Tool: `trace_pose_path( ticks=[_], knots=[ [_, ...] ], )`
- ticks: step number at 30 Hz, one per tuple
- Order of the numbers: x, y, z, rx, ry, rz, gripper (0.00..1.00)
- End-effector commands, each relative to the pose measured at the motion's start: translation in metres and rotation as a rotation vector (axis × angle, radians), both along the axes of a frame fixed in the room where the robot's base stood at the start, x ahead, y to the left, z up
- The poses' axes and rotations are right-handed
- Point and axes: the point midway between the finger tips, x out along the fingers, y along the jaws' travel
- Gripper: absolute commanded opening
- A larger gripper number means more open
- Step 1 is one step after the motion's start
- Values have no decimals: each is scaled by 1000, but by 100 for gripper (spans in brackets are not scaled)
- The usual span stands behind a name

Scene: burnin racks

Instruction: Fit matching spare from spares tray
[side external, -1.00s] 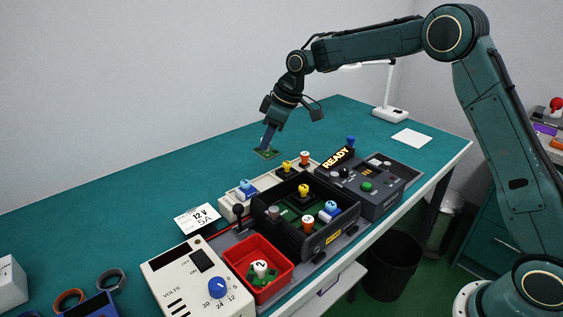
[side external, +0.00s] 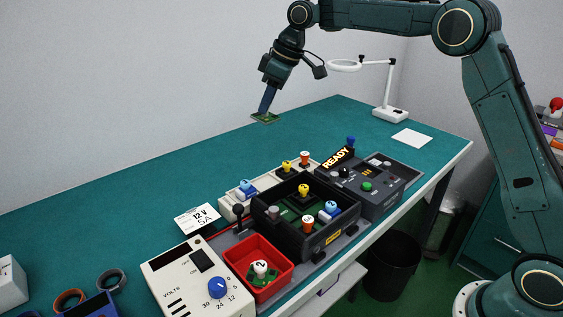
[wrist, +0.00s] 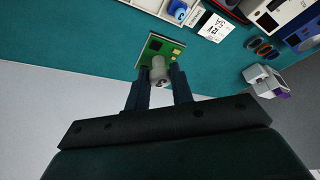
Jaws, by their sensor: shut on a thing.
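My gripper (side external: 266,112) is shut on a small green circuit board (side external: 265,119) and holds it in the air above the bench, behind the racks. In the wrist view my gripper (wrist: 160,82) grips a grey knob standing on the green board (wrist: 151,49). The cream spares tray (side external: 238,199) holds pieces with blue, yellow and orange knobs. In front of it is the black rack (side external: 283,235), holding boards with grey, yellow, orange and blue knobs. The red bin (side external: 284,284) holds a green board with a white knob.
A dark control box with a lit READY sign (side external: 338,157) stands right of the rack. A cream power supply (side external: 183,277) stands at the left, with a 12 V 5A card (side external: 197,217) behind it. The magnifier lamp (side external: 389,112) is at the far end. The teal bench behind the tray is clear.

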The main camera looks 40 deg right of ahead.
Motion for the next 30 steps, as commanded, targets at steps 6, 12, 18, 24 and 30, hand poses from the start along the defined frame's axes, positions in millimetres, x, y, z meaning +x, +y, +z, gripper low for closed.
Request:
trace_pose_path(
  ticks=[6, 12, 18, 24, 30],
  knots=[
    [0, 0, 0, 1, -1, 0, 1],
    [-1, 1, -1, 2, -1, 0, 1],
    [-6, 7, -8, 11, 3, 1, 1],
    [-18, 18, -24, 27, 6, 2, 1],
    [-38, 29, -45, 37, 7, 1, 1]
  ],
)
